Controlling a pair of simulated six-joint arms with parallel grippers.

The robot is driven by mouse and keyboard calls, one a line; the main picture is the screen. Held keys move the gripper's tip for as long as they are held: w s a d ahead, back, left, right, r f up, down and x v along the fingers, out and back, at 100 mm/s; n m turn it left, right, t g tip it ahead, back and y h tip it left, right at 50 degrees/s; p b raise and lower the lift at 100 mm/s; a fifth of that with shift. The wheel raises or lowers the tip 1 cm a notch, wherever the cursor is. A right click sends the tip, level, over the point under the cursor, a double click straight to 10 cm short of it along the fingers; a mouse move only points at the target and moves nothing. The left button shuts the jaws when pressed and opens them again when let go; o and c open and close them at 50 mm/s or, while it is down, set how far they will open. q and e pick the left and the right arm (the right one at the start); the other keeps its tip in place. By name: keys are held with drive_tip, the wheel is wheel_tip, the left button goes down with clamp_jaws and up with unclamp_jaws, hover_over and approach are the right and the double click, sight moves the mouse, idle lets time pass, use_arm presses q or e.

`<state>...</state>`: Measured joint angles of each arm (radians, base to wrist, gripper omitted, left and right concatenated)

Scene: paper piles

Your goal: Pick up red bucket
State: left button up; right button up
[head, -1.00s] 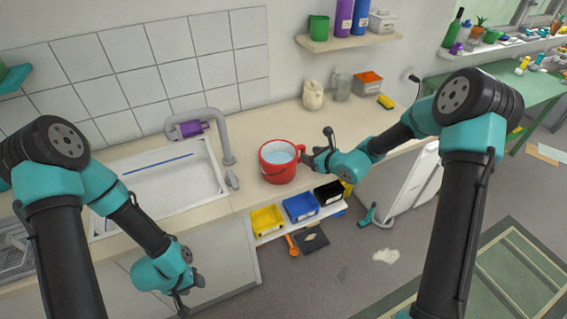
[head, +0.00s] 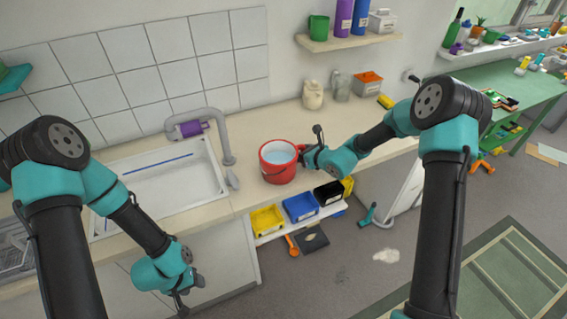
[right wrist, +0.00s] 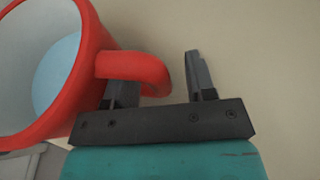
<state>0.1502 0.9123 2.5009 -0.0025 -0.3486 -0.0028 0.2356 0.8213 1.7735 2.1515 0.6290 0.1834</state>
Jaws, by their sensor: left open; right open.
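The red bucket (head: 278,172) stands upright on the counter, right of the sink, with pale blue contents inside. In the right wrist view the bucket (right wrist: 88,95) fills the left side, and its red handle (right wrist: 135,66) reaches between my right gripper's fingers. My right gripper (head: 303,157) is at the bucket's right side. In the right wrist view the right gripper (right wrist: 160,80) is open around the handle; one finger is partly hidden behind it, the other stands apart. My left gripper (head: 182,292) is open and empty, low in front of the cabinet, away from the bucket.
The sink (head: 170,180) with its grey faucet (head: 226,145) is left of the bucket. Yellow (head: 267,220), blue (head: 300,207) and black bins sit on a shelf below the counter edge. Pale jars (head: 313,95) stand behind. The counter around the bucket is mostly clear.

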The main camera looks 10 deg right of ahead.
drive_tip(key=shift+c, duration=0.5)
clamp_jaws()
